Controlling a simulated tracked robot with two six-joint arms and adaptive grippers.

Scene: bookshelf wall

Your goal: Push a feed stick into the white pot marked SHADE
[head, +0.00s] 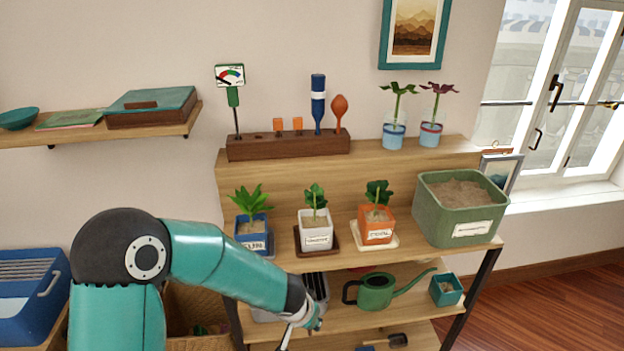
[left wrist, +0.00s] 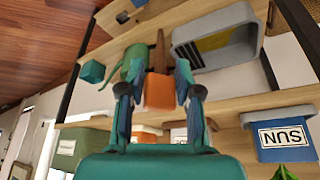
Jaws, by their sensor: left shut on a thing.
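The white pot (head: 315,235) stands on a brown saucer, in the middle of the shelf's row of pots. It holds soil and a green plant; its label is too small to read surely. My left gripper (head: 312,322) is lower, in front of the shelf below the pots. In the left wrist view my left gripper (left wrist: 155,92) is shut on a feed stick (left wrist: 160,92) with an orange head and a brown shaft pointing away from it. Two more orange-headed feed sticks (head: 278,126) (head: 297,124) stand in the dark wooden rack (head: 290,146). My right gripper is out of view.
A blue pot (head: 252,230) marked SUN in the wrist view and an orange pot (head: 376,225) flank the white pot. A green soil planter (head: 460,212) stands at right. Below are a green watering can (head: 376,292) and a grey tray (left wrist: 222,38).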

